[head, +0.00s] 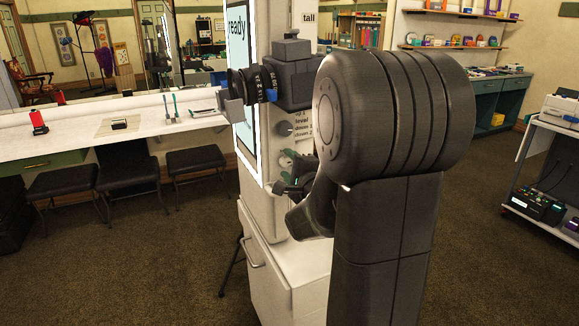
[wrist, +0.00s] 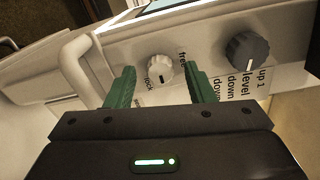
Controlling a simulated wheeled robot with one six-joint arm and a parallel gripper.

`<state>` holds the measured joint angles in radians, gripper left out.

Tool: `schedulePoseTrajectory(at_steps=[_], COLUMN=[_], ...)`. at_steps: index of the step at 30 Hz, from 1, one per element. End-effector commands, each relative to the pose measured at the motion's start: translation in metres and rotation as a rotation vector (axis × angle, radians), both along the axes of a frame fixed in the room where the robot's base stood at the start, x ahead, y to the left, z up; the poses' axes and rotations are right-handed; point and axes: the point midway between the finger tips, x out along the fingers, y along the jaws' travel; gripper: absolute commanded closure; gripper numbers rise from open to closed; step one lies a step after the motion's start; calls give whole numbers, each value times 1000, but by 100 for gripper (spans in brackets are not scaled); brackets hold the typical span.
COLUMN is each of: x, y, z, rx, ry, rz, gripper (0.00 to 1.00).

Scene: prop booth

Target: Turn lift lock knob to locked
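The lift lock knob (wrist: 159,70) is a small pale round knob with a dark mark on its face. In the wrist view, the word "lock" is printed at its lower left and "free" at its upper right. The dark mark sits low on the face; which word it points at is hard to tell. My gripper (wrist: 162,76) is open, with one green finger on each side of the knob in the picture. I see no clear contact. In the head view, my gripper (head: 294,164) is at the side of the white booth (head: 262,212), partly hidden by my arm.
A dark knob (wrist: 247,50) with level labels is right of the lock knob. A pale handle (wrist: 80,62) curves out at the left. The booth carries a camera (head: 285,75) and a screen (head: 240,110) reading "ready". A long counter (head: 70,140) with stools is at left.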

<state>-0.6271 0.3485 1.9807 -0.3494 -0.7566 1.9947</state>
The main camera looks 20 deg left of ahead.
Motion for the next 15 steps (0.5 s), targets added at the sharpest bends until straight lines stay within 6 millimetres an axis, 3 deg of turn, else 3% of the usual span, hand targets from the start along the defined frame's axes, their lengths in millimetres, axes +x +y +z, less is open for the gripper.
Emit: schedulePoseTrajectory(at_steps=[8, 15], x=[-1, -20], y=[-1, -23], z=[0, 1], rx=[-1, 0], ry=[-1, -1], rz=[0, -1], gripper=[52, 52])
